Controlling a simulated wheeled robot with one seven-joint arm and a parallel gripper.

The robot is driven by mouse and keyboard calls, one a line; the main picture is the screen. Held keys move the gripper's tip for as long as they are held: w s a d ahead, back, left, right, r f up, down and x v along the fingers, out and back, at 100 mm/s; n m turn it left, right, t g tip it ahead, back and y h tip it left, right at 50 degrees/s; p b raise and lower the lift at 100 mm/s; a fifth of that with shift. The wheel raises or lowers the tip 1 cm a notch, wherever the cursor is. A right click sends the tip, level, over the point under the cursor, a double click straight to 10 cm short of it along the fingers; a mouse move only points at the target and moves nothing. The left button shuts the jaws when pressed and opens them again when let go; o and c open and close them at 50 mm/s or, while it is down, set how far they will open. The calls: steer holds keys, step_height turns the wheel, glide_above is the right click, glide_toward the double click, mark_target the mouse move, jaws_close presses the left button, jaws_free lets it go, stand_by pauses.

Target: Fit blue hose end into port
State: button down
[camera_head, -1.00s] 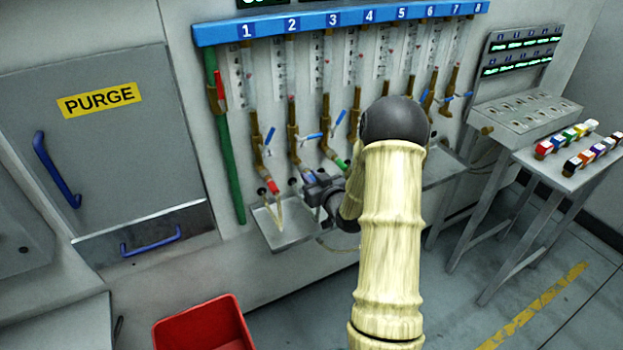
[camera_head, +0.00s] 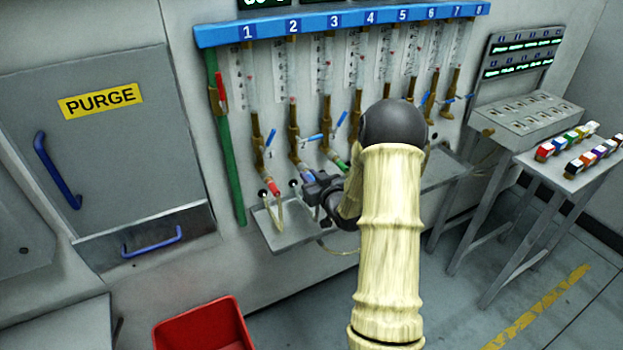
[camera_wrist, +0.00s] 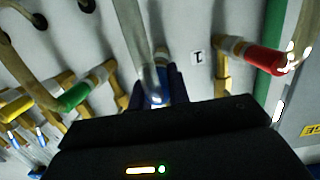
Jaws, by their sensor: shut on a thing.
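My gripper (camera_head: 318,190) is at the second column in the head view, low in front of the wall and over the tray. In the wrist view its dark fingers (camera_wrist: 156,92) are closed around the blue hose end (camera_wrist: 158,99), whose pale hose runs up and out of the picture. Blue also shows just above the gripper in the head view (camera_head: 307,174). A pale port collar (camera_wrist: 161,55) shows just beyond the fingers. The hose and fingers cover the contact, so I cannot tell whether the end is inside the port.
A red hose end (camera_wrist: 266,58) and a green one (camera_wrist: 74,97) sit on pipe outlets either side. A metal tray (camera_head: 285,237) lies below. A red bin (camera_head: 203,325) stands on the floor. Blue-handled valves (camera_head: 315,137) hang above the gripper.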

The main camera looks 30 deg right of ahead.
steer(key=shift+w, duration=0.6)
steer(key=c, duration=1.3)
jaws_free()
steer(key=shift+o, duration=0.2)
steer(key=shift+s, duration=0.1)
steer(key=s+r+b, duration=0.2)
steer(key=s+b, duration=0.6)
steer(key=s, duration=0.9)
steer(key=shift+d+r+b, duration=0.25)
steer(key=shift+r+b, duration=0.05)
steer(key=shift+b, duration=0.05)
